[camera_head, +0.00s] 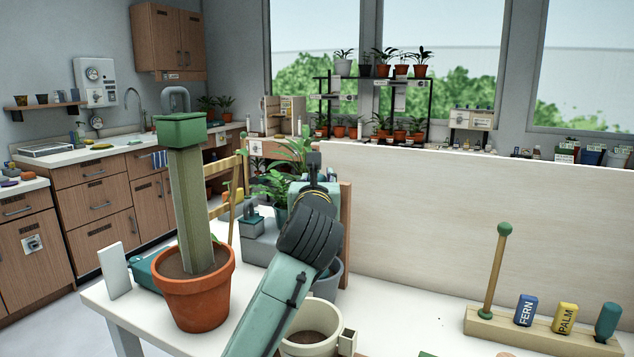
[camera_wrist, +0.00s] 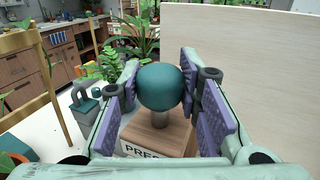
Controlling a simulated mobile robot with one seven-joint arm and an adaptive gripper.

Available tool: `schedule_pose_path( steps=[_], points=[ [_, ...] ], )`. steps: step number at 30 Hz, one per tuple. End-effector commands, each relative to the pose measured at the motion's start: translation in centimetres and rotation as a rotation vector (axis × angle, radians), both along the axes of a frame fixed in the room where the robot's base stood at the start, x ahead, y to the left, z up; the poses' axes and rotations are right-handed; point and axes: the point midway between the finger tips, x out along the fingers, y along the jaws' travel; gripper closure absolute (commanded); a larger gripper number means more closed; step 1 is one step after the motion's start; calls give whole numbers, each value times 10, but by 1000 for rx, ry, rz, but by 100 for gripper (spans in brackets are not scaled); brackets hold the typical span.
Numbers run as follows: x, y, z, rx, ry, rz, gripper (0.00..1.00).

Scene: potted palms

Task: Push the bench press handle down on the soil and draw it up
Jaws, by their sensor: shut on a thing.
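In the wrist view, the bench press handle has a round dark teal knob (camera_wrist: 160,86) on a short metal stem (camera_wrist: 159,119). The stem rises from a wooden block (camera_wrist: 150,139) with a partly covered label reading "PRES". My gripper (camera_wrist: 162,95) is shut on the knob, with a purple-padded finger on each side. In the head view my arm hides the handle and most of my gripper. A terracotta pot (camera_head: 195,305) with dark soil stands left of my arm, a tall green post upright in it. A cream pot (camera_head: 310,346) of soil stands at the front.
A pale board (camera_head: 480,230) walls off the back right of the white table (camera_head: 400,315). A wooden rack (camera_head: 540,334) with FERN and PALM tags stands at right. A grey handled block (camera_wrist: 88,108) and leafy plants sit beyond my gripper at left. A wooden chair (camera_wrist: 25,75) stands left.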

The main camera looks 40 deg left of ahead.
Motion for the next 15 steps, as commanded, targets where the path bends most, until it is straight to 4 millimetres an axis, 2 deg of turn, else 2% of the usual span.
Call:
schedule_pose_path(
  steps=[5, 10, 15],
  points=[
    [0, 0, -2, 1, 1, 0, 100],
    [0, 0, -13, 1, -1, 1, 100],
    [0, 0, -11, 0, 0, 0, 100]
  ],
)
